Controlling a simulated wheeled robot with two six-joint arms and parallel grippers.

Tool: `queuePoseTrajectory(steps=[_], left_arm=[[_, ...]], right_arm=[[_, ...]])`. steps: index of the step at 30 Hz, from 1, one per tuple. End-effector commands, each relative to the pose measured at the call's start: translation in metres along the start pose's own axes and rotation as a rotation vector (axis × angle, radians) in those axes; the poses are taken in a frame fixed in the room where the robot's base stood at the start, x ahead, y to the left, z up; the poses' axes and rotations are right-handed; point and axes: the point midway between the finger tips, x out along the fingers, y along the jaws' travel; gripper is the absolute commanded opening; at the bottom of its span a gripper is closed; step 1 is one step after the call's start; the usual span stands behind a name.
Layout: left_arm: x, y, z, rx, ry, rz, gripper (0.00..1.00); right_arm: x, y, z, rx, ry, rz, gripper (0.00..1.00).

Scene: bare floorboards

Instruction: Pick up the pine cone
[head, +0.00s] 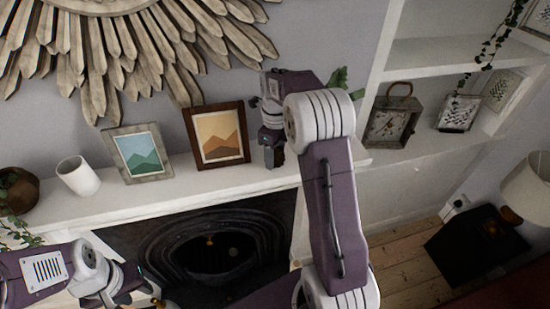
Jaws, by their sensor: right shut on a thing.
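My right gripper (273,154) points down at the mantel shelf (235,180), just right of the brown-framed picture. It is shut on a small dark thing, most likely the pine cone, which the fingers hide almost fully. No other pine cone shows in the head view. I cannot tell whether the held thing touches the shelf. My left gripper (128,286) is low at the bottom left, in front of the fireplace and away from the shelf top. Its fingers are too unclear to tell whether they are open.
A white cup (78,176), a grey-framed picture (139,153) and a brown-framed picture (217,135) stand on the shelf. A brown pot (20,190) with a plant is at far left. A lantern-like clock (391,122) stands in the right alcove. The fireplace (215,250) opens below.

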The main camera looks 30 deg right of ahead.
Motion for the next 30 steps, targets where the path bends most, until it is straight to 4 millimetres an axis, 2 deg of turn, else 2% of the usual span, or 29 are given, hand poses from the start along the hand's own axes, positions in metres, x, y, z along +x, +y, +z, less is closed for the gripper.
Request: queuePoseTrajectory(steps=[8,14,24,30], left_arm=[[0.003,0.000,0.000,0.000,0.000,0.000,0.36],[0.011,0.000,0.001,0.000,0.000,0.000,0.36],[0.043,-0.001,0.004,0.000,0.000,0.000,0.36],[0.049,-0.001,0.005,0.000,0.000,0.000,0.36]], right_arm=[[-0.007,-0.001,0.001,0.000,-0.002,-0.002,0.16],[-0.038,-0.001,0.001,0.000,-0.004,-0.005,0.16],[-0.084,0.020,-0.075,0.005,-0.003,-0.005,0.16],[-0.104,0.029,-0.105,0.002,-0.001,-0.002,0.16]])
